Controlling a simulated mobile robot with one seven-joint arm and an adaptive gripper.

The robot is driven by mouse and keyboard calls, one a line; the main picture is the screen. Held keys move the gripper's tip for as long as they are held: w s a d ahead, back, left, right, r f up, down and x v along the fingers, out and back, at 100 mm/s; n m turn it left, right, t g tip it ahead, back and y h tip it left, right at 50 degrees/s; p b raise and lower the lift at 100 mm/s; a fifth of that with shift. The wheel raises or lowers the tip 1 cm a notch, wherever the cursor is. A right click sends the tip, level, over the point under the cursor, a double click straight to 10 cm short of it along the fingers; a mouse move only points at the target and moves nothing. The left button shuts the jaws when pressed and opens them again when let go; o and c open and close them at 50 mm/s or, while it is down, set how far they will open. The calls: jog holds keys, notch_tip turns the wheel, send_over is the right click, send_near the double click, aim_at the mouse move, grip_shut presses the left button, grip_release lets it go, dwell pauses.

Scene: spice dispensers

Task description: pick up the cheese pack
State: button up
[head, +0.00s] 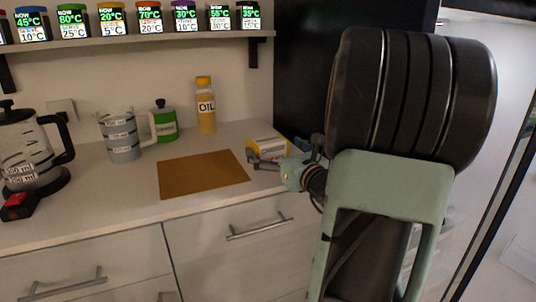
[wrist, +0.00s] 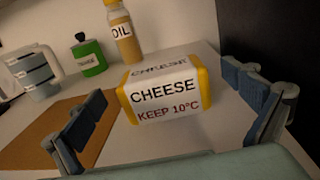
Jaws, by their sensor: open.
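The cheese pack (wrist: 165,98) is a yellow block with a white label reading CHEESE, KEEP 10°C. In the head view the cheese pack (head: 268,147) sits on the counter's right end, beside the dark tall panel. My gripper (head: 277,162) is at the pack's near side, partly overlapping it in the picture. In the wrist view my gripper (wrist: 170,120) is open, with one blue-padded finger to the left of the pack and the other to the right. The pack shows between them, and neither finger appears to touch it.
A brown board (head: 203,174) lies left of the pack. An oil bottle (head: 206,112), a green canister (head: 163,124), a measuring jug (head: 122,140) and a kettle (head: 27,152) stand behind and left. A dark panel (head: 300,75) rises close on the right. A shelf (head: 150,40) holds several labelled jars.

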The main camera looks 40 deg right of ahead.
jog(key=shift+w+d, duration=0.2)
jog(key=shift+w, duration=0.7)
jog(key=shift+c, duration=0.3)
jog(key=c, duration=1.3)
jog(key=shift+r, duration=0.1)
jog(key=shift+c, duration=0.5)
jog(key=shift+r, duration=0.1)
